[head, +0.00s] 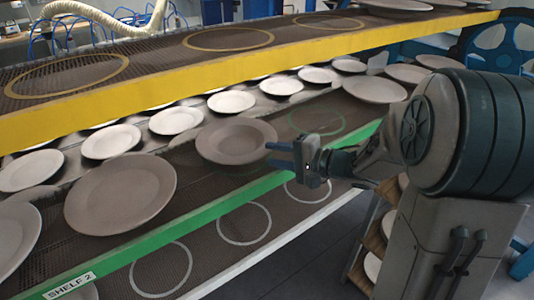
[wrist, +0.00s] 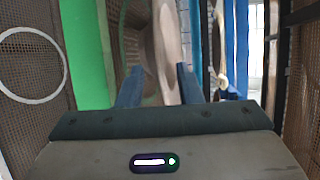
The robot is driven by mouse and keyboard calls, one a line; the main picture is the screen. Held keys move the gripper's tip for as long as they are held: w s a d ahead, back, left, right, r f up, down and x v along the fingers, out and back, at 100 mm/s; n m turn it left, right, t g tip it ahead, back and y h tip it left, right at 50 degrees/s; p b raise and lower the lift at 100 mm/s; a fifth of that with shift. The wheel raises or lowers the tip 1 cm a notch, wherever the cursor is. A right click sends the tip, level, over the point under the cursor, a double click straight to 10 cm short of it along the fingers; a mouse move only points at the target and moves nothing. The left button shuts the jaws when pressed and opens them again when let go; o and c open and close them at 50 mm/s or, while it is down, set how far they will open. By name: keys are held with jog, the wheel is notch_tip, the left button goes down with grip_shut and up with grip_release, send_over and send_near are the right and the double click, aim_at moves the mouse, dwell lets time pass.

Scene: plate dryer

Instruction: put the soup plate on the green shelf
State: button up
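The soup plate (head: 237,140) is a grey-brown round plate with a sunken middle. In the head view it is over the green-edged shelf (head: 215,207), right of a larger plate. I cannot tell whether its whole underside touches the shelf. My gripper (head: 268,155) is at its right rim, with blue fingers spread apart. In the wrist view the plate (wrist: 168,45) is seen nearly edge-on, its rim between the fingertips of my gripper (wrist: 159,70). A gap shows beside the left finger, and the green edge (wrist: 85,55) is at left.
An empty green ring (head: 317,135) marks the shelf right of the soup plate. A large plate (head: 120,193) is to its left. Rows of plates stand behind. The yellow-edged shelf (head: 230,78) hangs above. A lower shelf with white rings (head: 244,240) is below.

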jog(key=s+d+r+n+t+h, duration=0.1)
jog(key=s+d+r+t+h, duration=0.1)
jog(key=d+h, duration=0.65)
jog(key=s+d+r+n+t+h, duration=0.1)
jog(key=d+r+t+h, duration=0.1)
jog(key=d+h, duration=0.6)
jog(key=s+a+f+n+g+y, duration=0.1)
jog(key=s+a+f+n+g, duration=0.1)
jog(key=s, duration=0.4)
jog(key=s+a+f+n+g+y, duration=0.1)
jog(key=s+a+f+g, duration=0.1)
jog(key=s+g, duration=0.2)
jog(key=s+a+f+n+g+y, duration=0.1)
jog(key=s+a+f+n+g, duration=0.1)
jog(key=s, duration=0.7)
jog(key=shift+f+n+g, duration=0.3)
jog(key=shift+g, duration=0.2)
jog(key=shift+s, duration=0.1)
